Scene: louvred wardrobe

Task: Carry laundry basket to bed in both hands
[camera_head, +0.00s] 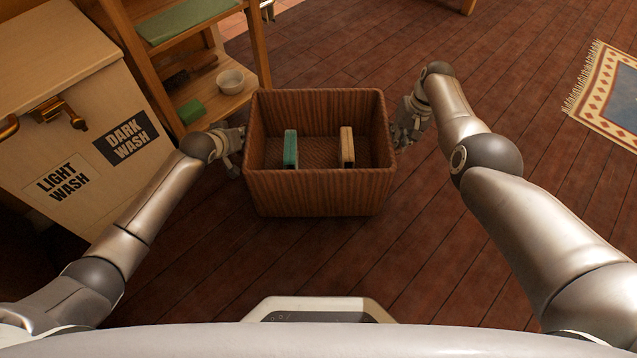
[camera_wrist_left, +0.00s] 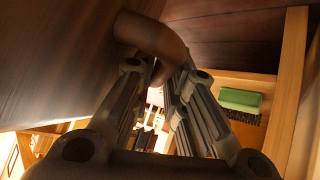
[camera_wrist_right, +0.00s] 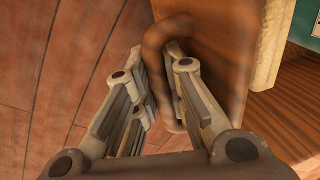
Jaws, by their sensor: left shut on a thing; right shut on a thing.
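The brown ribbed laundry basket (camera_head: 318,192) is upright in front of me in the head view, held between my two hands. It holds a green block-like item (camera_head: 290,149) and a tan one (camera_head: 347,147). My left gripper (camera_head: 236,150) is at its left side; in the left wrist view its fingers are shut on a curved brown handle (camera_wrist_left: 150,33). My right gripper (camera_head: 399,140) is at its right side; in the right wrist view it is shut on the other handle (camera_wrist_right: 153,60). Whether the basket's underside touches the floor is hidden. The bed is not in view.
A wooden shelf unit (camera_head: 258,50) with a white bowl (camera_head: 231,81) stands close at the left, beside a cabinet (camera_head: 50,85) labelled "LIGHT WASH" and "DARK WASH". A patterned rug (camera_head: 608,95) lies at the right. The wooden floor (camera_head: 510,100) between is clear.

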